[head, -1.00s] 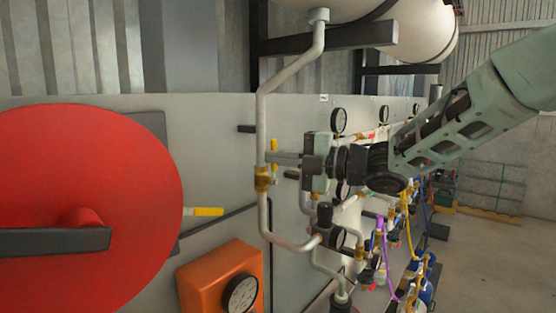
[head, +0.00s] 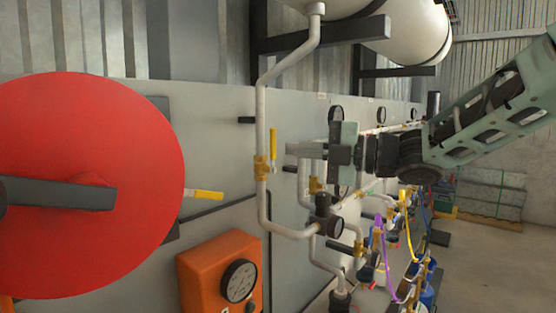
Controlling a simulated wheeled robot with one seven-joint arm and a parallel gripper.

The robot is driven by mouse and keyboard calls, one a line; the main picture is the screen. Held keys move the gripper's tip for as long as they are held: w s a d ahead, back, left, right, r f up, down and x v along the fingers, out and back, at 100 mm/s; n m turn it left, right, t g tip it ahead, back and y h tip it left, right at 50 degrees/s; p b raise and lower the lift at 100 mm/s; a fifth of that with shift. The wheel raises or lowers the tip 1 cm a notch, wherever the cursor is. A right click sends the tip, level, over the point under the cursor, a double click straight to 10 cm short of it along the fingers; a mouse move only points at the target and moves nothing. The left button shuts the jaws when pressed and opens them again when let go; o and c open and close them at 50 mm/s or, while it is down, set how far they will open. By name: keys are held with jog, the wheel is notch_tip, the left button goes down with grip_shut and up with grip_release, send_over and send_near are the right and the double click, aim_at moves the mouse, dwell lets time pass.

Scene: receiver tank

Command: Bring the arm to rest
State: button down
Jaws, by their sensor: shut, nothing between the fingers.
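My arm (head: 490,115) reaches in from the right edge of the head view. My gripper (head: 292,150) is at its end, with fingers pointing left. The fingers look closed together and hold nothing. They are in front of the grey panel, to the right of a yellow valve handle (head: 273,145) on a vertical pipe. A gap shows in the picture between the fingertips and that handle.
A large red disc (head: 110,140) with a dark bar fills the left. An orange box with a gauge (head: 238,282) is below. Grey pipes (head: 262,110), gauges and coloured hoses (head: 378,240) crowd the panel. White tanks (head: 415,30) are above. Open floor (head: 485,260) lies at the right.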

jog(key=s+d+f+m+t+h, duration=0.25)
jog(key=f+m+h, duration=0.25)
jog(key=f+m, duration=0.25)
jog(key=s+d+f+m+t+h, duration=0.1)
jog(key=s+f+m+h, duration=0.2)
jog(key=f+m+h, duration=0.4)
jog(key=s+d+f+m+g+h, duration=0.1)
jog(key=s+d+f+m+g, duration=0.1)
jog(key=s, duration=0.6)
jog(key=s+d+f+m+g+h, duration=0.2)
jog(key=s+f, duration=0.4)
jog(key=s, duration=0.3)
jog(key=s+d+f+m+g+h, duration=0.1)
jog(key=s+d+f+m+g, duration=0.2)
jog(key=s, duration=0.6)
jog(key=shift+d+f+m+g+h, duration=0.35)
jog(key=shift+f+m+g, duration=0.3)
jog(key=shift+m+g, duration=0.6)
jog(key=shift+s, duration=0.1)
